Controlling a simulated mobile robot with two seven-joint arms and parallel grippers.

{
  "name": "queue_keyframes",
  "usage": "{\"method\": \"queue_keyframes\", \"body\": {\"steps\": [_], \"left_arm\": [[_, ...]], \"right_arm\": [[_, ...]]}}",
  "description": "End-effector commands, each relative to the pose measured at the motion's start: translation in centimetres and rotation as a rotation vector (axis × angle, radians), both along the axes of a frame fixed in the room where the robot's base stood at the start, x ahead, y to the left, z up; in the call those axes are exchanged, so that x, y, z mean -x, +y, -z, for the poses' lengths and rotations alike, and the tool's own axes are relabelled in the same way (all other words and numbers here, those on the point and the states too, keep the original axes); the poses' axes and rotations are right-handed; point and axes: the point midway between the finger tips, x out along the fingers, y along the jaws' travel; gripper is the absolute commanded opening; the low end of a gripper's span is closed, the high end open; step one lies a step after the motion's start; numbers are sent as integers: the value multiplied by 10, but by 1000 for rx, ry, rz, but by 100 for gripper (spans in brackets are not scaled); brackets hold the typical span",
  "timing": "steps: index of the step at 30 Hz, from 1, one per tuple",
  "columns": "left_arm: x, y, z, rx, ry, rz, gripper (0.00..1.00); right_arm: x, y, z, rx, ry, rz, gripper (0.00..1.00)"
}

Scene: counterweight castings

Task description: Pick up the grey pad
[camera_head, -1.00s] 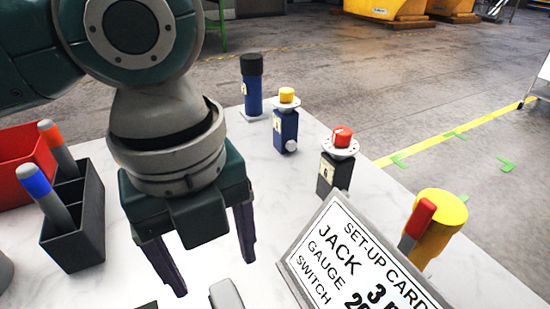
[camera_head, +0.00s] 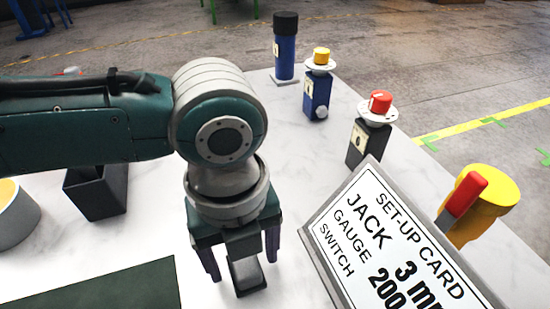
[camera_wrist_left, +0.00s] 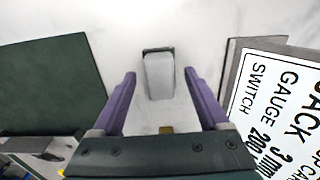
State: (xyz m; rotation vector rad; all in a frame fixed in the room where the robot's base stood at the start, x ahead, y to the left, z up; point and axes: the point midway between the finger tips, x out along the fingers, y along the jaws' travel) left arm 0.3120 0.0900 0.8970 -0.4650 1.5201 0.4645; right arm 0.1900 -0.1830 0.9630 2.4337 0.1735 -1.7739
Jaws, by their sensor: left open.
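In the wrist view the pad (camera_wrist_left: 159,78) lies between the two purple fingers, with clear gaps on both sides. My left gripper (camera_head: 242,258) points down over the pad, open and empty, its fingers on either side of it in the picture. The same gripper (camera_wrist_left: 160,76) shows open in the wrist view; I cannot tell how far its tips are above the table. Part of the pad is hidden behind the gripper in the head view. My right gripper is not in view.
A set-up card (camera_head: 375,240) stands close right of the gripper. A dark green mat (camera_head: 110,288) lies left. A black holder (camera_head: 97,192) and a round grey container (camera_head: 14,222) are further left. Red-knobbed (camera_head: 372,130) and yellow-knobbed (camera_head: 317,90) devices stand behind.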

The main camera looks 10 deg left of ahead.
Motion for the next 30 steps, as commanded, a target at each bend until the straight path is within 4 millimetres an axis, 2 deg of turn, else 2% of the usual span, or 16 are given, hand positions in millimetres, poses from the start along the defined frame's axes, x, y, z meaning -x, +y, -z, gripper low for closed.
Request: {"method": "queue_keyframes", "body": {"steps": [4, 24, 30], "left_arm": [[0, 0, 0, 0, 0, 0, 75], [0, 0, -1, 0, 0, -1, 0], [0, 0, -1, 0, 0, -1, 0]], "right_arm": [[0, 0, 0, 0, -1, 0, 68], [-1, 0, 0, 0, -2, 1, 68], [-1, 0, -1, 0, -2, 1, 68]]}}
